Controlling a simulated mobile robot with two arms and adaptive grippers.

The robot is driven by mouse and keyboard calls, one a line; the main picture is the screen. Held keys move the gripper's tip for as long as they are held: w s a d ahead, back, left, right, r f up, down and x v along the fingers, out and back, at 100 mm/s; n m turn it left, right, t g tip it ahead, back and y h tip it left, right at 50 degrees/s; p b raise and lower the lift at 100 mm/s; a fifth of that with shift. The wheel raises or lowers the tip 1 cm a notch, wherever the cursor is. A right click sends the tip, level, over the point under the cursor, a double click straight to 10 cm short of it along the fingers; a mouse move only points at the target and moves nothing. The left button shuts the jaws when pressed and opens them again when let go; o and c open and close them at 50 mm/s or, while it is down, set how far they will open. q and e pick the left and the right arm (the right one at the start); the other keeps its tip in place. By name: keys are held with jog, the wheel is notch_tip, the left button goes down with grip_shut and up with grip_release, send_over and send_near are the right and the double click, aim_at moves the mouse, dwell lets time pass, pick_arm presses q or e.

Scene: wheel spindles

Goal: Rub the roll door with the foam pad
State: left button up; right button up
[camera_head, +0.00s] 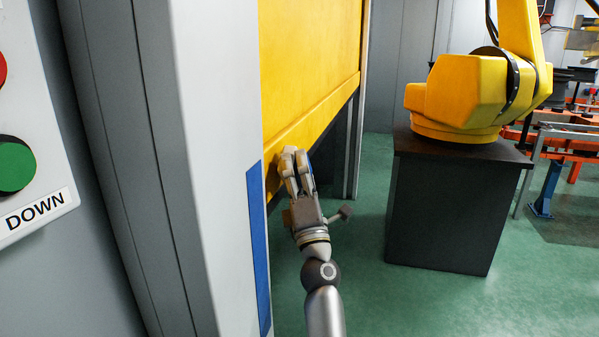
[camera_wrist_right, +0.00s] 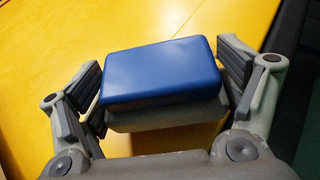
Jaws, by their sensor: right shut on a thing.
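The yellow roll door (camera_head: 310,60) hangs partly raised in the head view, with its lower edge in mid-air. It also fills most of the background in the right wrist view (camera_wrist_right: 60,50). My right gripper (camera_head: 296,160) is up against the lower part of the door. In the right wrist view my right gripper (camera_wrist_right: 165,90) is shut on the foam pad (camera_wrist_right: 162,72), which has a blue top and a grey-green lower layer. The pad lies in front of the yellow surface; whether it touches the door I cannot tell. My left gripper is not in view.
A grey door frame (camera_head: 220,150) with a blue strip (camera_head: 258,245) stands left of my right arm. A control panel with a green DOWN button (camera_head: 15,165) is at far left. A yellow robot (camera_head: 465,95) on a dark pedestal (camera_head: 445,215) stands right. Green floor between is clear.

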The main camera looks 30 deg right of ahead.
jog(key=shift+a, duration=0.1)
jog(key=shift+w+a+b, duration=0.45)
jog(key=shift+w+a, duration=0.1)
jog(key=shift+w, duration=0.15)
dwell(0.4)
jog(key=shift+w+d+b, duration=0.5)
jog(key=shift+w+d, duration=0.75)
jog(key=shift+d, duration=0.25)
jog(key=shift+w+d+b, duration=1.9)
jog(key=shift+w+d, duration=0.6)
jog(key=shift+d, duration=0.35)
jog(key=shift+s+a+p, duration=1.3)
jog(key=shift+s+a, duration=0.15)
jog(key=shift+a, duration=0.3)
jog(key=shift+s+a+p, duration=1.3)
jog(key=shift+s+a, duration=0.15)
jog(key=shift+a, duration=0.3)
jog(key=shift+s+a, duration=0.85)
jog(key=shift+a, duration=0.1)
